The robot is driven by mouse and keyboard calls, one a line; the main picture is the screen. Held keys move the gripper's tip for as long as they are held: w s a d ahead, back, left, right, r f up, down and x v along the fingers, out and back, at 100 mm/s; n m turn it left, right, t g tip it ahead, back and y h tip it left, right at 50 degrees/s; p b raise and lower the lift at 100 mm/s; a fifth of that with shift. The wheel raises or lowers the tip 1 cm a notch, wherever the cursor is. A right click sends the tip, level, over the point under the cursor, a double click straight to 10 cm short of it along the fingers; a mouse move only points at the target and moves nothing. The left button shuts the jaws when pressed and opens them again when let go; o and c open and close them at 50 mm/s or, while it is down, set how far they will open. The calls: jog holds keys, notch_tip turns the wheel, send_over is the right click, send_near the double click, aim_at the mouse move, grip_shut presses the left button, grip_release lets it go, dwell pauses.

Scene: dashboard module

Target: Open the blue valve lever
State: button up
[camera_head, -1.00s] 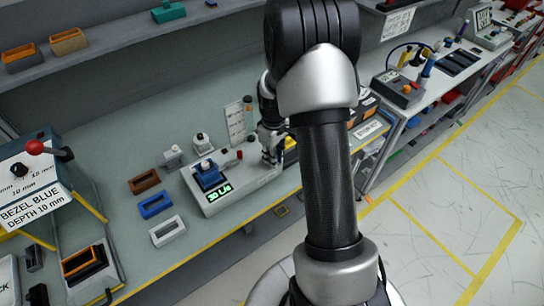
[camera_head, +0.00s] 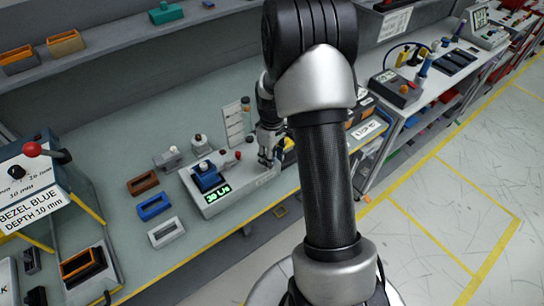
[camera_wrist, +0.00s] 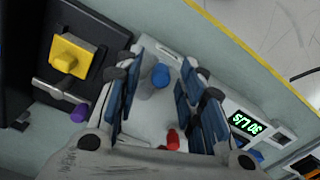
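A light-grey module (camera_head: 215,207) with a lit green display stands on the bench. My gripper (camera_head: 267,161) is over its right end, pointing down. In the wrist view my gripper (camera_wrist: 162,60) is open, with blue-padded fingers on either side of a rounded blue piece (camera_wrist: 160,76), seemingly the blue valve lever seen end-on. A gap shows on both sides of the piece, and no contact is visible. A red knob (camera_wrist: 172,139) sits nearer my palm. In the head view my gripper hides the blue piece.
A black unit with a yellow block (camera_wrist: 72,57) stands beside the module. Brown (camera_head: 143,183), blue (camera_head: 155,207) and white (camera_head: 166,231) frames lie to its left. A white card (camera_head: 234,127) stands behind it. The bench's front edge is yellow.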

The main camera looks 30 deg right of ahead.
notch_tip(320, 180, up, 12)
dwell(0.6)
dwell(0.4)
jog(key=s+a+r+m+t+b, duration=0.2)
jog(key=s+a+r, duration=0.6)
jog(key=a+r, duration=0.2)
jog(key=s+a+m+t+b, duration=0.1)
jog(key=s+a, duration=0.3)
jog(key=s, duration=0.3)
jog(key=s+a+m+t+b, duration=0.1)
jog(key=s+a, duration=0.3)
jog(key=s, duration=0.3)
jog(key=shift+a+t, duration=0.3)
